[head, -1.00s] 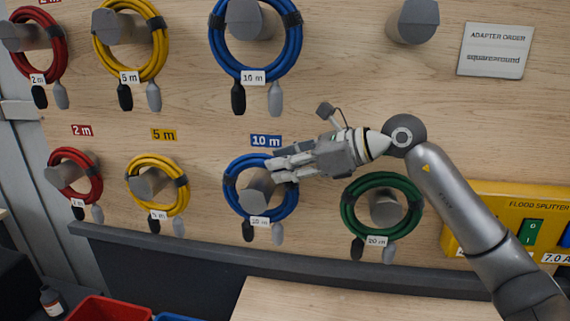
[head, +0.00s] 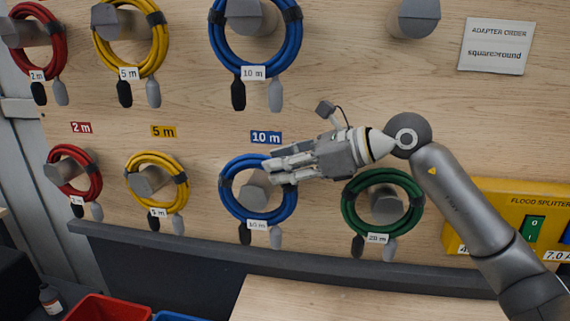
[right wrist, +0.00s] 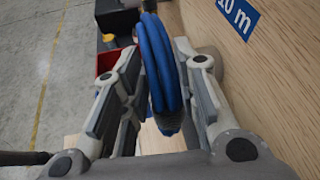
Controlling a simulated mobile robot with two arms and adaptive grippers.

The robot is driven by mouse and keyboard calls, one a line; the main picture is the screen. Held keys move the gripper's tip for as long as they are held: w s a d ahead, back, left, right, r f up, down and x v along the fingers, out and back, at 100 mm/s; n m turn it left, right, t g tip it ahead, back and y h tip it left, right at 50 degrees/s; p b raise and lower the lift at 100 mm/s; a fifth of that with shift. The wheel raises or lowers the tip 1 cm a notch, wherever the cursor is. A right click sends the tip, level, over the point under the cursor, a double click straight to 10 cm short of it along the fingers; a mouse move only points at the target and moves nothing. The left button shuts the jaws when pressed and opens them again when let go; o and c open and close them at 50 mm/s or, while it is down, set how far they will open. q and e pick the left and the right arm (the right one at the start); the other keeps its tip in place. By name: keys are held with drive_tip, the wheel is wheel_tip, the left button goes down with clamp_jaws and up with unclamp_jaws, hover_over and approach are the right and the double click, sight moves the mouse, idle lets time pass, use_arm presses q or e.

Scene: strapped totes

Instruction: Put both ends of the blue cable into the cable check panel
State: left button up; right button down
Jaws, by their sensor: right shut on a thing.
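A lower blue cable (head: 228,206) hangs coiled around a grey peg below the blue "10 m" label. Its dark and light grey ends hang at the bottom beside a white tag. My right gripper (head: 278,171) is shut on the upper right of this coil; the coil also shows between its fingers in the right wrist view (right wrist: 160,65). Another blue cable (head: 216,48), tagged 10 m, hangs on a peg above. My left gripper is not in view. I see no panel marked as the cable check panel.
Red, yellow and green coils hang on neighbouring pegs; the green coil (head: 347,203) is just right of my gripper. A yellow flood splitter box (head: 490,193) is at right. A dark ledge (head: 200,251) runs below, with a wooden surface (head: 330,305) and red bin (head: 110,309).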

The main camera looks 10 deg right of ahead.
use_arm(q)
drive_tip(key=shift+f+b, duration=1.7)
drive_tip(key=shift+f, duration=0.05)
use_arm(e)
drive_tip(key=s+a, duration=0.4)
drive_tip(key=s, duration=0.6)
drive_tip(key=shift+r, duration=0.25)
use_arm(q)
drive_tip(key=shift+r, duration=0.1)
